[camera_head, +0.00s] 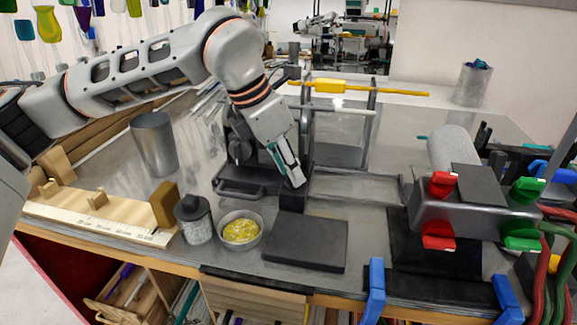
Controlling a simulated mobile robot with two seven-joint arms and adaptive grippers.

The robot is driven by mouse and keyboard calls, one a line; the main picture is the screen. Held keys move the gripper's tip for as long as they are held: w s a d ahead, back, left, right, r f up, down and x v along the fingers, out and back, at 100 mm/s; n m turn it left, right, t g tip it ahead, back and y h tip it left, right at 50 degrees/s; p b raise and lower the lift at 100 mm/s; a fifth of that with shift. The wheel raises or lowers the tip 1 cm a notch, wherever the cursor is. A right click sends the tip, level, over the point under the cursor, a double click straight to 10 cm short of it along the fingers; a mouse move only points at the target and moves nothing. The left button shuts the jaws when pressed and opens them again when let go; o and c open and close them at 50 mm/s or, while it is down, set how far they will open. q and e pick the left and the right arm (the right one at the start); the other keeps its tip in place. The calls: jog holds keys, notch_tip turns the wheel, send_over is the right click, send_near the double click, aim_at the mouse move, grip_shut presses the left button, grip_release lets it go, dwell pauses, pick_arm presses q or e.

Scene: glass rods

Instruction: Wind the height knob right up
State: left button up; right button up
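My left gripper (288,165) comes down from the upper left, beside a black upright stand (306,140). Its fingers are small and seen edge-on against the dark metal, so I cannot tell whether they are open, shut or touching anything. A dark round knob-like part (240,150) shows on the black machine just left of the gripper. I cannot tell whether this is the height knob, and no other part near the fingertips clearly reads as a knob. My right gripper does not show.
A yellow-handled rod (330,86) lies across the stand. In front are a dark plate (306,242), a bowl of yellow bits (241,231) and a lidded jar (195,218). A torch with red and green knobs (462,208) stands right; a metal can (154,144) stands left.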

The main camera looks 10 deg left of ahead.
pick_arm(q)
grip_shut()
jog(key=shift+d+f+n+t+b, duration=0.1)
jog(key=shift+n+t+b, duration=0.2)
jog(key=shift+n+b, duration=0.7)
jog(key=shift+s+d+n+t+y+b, duration=0.1)
jog(key=shift+n+t+y+b, duration=0.2)
jog(key=shift+n+y+b, duration=0.65)
jog(key=n, duration=0.3)
jog(key=shift+d, duration=0.1)
jog(key=shift+d+r+n+y+b, duration=0.15)
jog(key=shift+n+y+b, duration=0.4)
jog(key=shift+n, duration=0.6)
jog(key=shift+r, duration=0.1)
